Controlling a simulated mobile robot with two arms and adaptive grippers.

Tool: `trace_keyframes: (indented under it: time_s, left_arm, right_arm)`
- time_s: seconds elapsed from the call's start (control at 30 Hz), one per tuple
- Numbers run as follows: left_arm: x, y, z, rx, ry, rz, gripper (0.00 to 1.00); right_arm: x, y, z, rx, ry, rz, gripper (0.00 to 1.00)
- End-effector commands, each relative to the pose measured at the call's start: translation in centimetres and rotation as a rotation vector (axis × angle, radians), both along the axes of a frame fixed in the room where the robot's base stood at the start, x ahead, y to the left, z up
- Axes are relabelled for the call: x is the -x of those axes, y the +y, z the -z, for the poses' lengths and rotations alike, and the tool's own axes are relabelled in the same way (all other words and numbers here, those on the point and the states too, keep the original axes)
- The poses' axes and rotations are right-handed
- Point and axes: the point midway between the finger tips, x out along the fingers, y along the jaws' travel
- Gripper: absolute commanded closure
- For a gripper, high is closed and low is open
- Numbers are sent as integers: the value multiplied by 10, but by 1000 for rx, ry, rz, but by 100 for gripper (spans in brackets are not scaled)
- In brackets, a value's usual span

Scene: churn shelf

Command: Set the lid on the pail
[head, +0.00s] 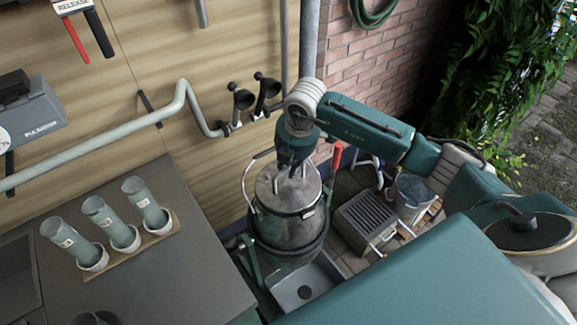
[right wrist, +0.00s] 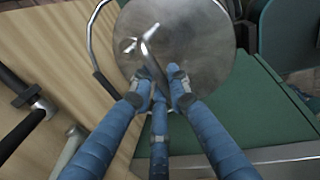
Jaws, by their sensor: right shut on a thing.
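The metal pail (head: 290,238) stands upright in the middle of the head view, with a thin bail (head: 244,188) raised at its left. The round grey metal lid (head: 268,188) lies level across its mouth; whether it rests fully on the rim or sits slightly above it, I cannot tell. My right gripper (head: 290,170) comes down over the lid from above. In the right wrist view its blue fingers (right wrist: 158,90) close around the bent handle (right wrist: 152,52) of the lid (right wrist: 195,35). The pail's body is largely hidden there. My left gripper is not in view.
A pipe (head: 100,150) runs along the wooden wall. A slatted metal box (head: 370,220) and a bucket (head: 410,195) stand right of the pail. A basin (head: 325,280) lies below it.

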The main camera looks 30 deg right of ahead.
Motion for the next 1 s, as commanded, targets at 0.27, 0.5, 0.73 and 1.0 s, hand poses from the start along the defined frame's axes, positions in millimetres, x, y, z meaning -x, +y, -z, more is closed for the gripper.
trace_keyframes:
  time_s: [0.27, 0.5, 0.73, 1.0]
  left_arm:
    - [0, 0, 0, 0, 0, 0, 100]
    - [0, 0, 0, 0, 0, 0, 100]
    - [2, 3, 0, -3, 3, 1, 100]
    - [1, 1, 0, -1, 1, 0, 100]
  right_arm:
    - [-2, 0, -3, -2, -6, 0, 76]
    - [-1, 0, -1, 0, -3, 0, 62]
    - [1, 0, -6, 0, 1, 0, 62]
    - [11, -2, -58, -1, -6, 0, 62]
